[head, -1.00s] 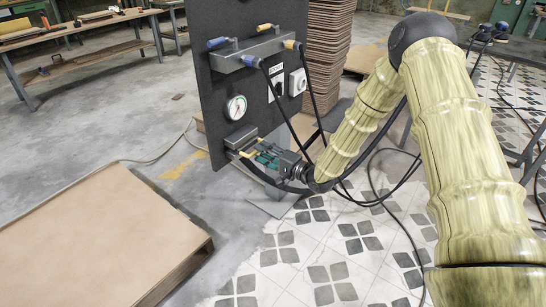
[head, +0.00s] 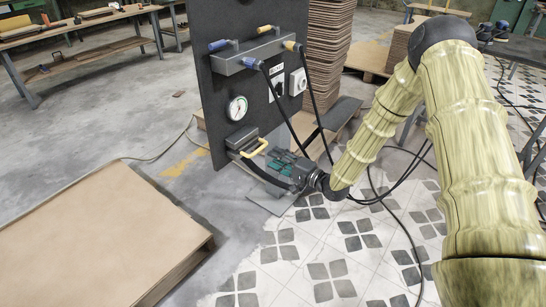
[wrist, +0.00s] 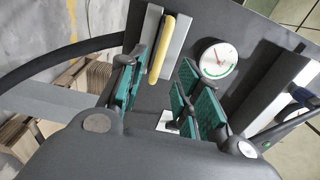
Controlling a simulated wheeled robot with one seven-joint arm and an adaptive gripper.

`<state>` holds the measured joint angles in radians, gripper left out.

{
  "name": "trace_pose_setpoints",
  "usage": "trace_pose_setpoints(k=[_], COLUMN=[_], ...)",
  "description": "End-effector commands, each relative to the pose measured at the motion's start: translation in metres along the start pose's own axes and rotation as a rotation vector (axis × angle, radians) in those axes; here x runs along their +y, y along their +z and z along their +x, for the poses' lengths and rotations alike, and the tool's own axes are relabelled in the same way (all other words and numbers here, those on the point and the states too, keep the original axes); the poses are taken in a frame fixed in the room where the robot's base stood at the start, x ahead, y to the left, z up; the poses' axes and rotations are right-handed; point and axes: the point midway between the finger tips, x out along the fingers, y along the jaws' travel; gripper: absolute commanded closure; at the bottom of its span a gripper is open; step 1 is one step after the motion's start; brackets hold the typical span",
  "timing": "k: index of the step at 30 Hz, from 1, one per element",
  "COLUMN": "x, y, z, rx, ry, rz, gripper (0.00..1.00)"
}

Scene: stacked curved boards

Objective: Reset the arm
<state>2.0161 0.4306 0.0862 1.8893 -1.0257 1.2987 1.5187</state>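My gripper (head: 280,160) is in front of the lower part of a dark upright panel (head: 222,95). Its green-padded fingers are spread apart with nothing between them; they also show in the wrist view (wrist: 160,95). A yellow handle (head: 254,148) on a grey mount sticks out from the panel just beyond the fingertips, apart from them. My arm reaches in from the right, bent at the elbow.
Stacked curved boards (head: 328,45) stand behind. A low board-topped pallet (head: 95,235) lies at left. Tiled floor is open at the front.

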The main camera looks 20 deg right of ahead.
Motion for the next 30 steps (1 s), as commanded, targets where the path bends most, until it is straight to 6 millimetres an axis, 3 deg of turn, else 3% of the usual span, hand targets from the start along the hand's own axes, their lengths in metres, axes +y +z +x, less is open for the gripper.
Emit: trace_pose_setpoints(k=[5, 8, 11, 14, 21, 26, 30], x=[0.001, 0.012, 0.042, 0.084, 0.18, 0.228, 0.256], y=[0.001, 0.007, 0.023, 0.048, 0.117, 0.164, 0.205], z=[0.0, -0.003, -0.011, -0.029, -0.101, -0.166, -0.229], rx=[0.001, 0.008, 0.029, 0.046, 0.001, -0.098, -0.224], ry=[0.002, 0.033, 0.116, 0.249, 0.618, 0.855, 1.048], rz=[-0.001, -0.016, -0.058, -0.131, -0.325, -0.439, -0.527], gripper=[0.66, 0.66, 0.66, 0.66, 0.66, 0.66, 0.66])
